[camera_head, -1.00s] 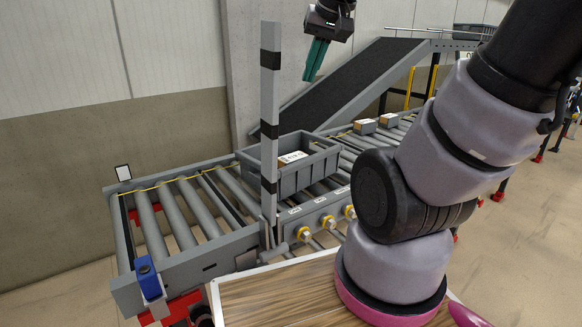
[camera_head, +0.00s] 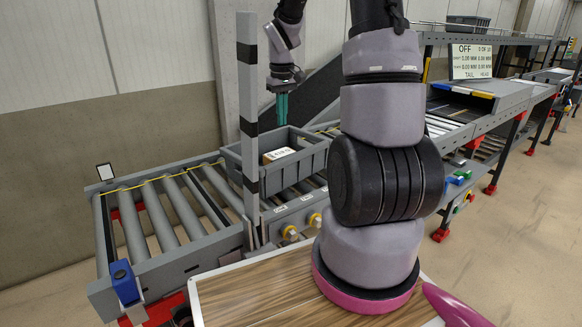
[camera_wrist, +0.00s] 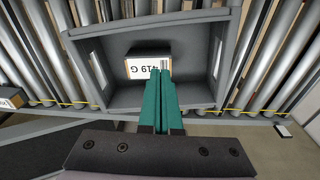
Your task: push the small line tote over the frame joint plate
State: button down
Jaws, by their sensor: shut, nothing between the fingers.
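The small grey line tote (camera_head: 308,160) sits on the roller conveyor behind the striped post in the head view, and its rim (camera_wrist: 228,60) frames the wrist view. A cardboard box with a white label (camera_head: 278,155) lies in it; the label (camera_wrist: 148,68) reads "419 G" in part. My gripper (camera_head: 282,120) points down at the tote's back side, its green fingers shut and empty. In the wrist view the fingertips (camera_wrist: 160,73) overlap the tote's wall and the box label; contact cannot be told. I cannot clearly make out the joint plate.
The striped post (camera_head: 248,120) stands in front of the tote. Empty rollers (camera_head: 165,215) extend left to a blue fitting (camera_head: 124,283). Another box (camera_wrist: 12,97) is at the wrist view's left edge. A sign reading OFF (camera_head: 472,62) stands at right.

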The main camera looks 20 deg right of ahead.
aim_at(297, 172)
jog(key=shift+n+g, duration=0.5)
jog(key=shift+n, duration=0.1)
jog(key=f, duration=0.5)
jog(key=w+d+f, duration=0.1)
jog(key=f, duration=0.5)
jog(key=w+f, duration=0.1)
jog(key=f, duration=0.5)
jog(key=shift+w+d+f, duration=0.1)
jog(key=shift+w+d, duration=0.05)
jog(key=shift+d, duration=0.15)
jog(key=s, duration=0.2)
jog(key=shift+s+d+r, duration=0.2)
jog(key=shift+s+d, duration=0.1)
jog(key=shift+d, duration=0.05)
jog(key=shift+s+d, duration=0.1)
jog(key=shift+s, duration=0.5)
jog(key=shift+s, duration=0.1)
jog(key=shift+s+d, duration=0.2)
jog(key=shift+s, duration=0.5)
jog(key=shift+s+d, duration=0.15)
jog(key=shift+s, duration=0.5)
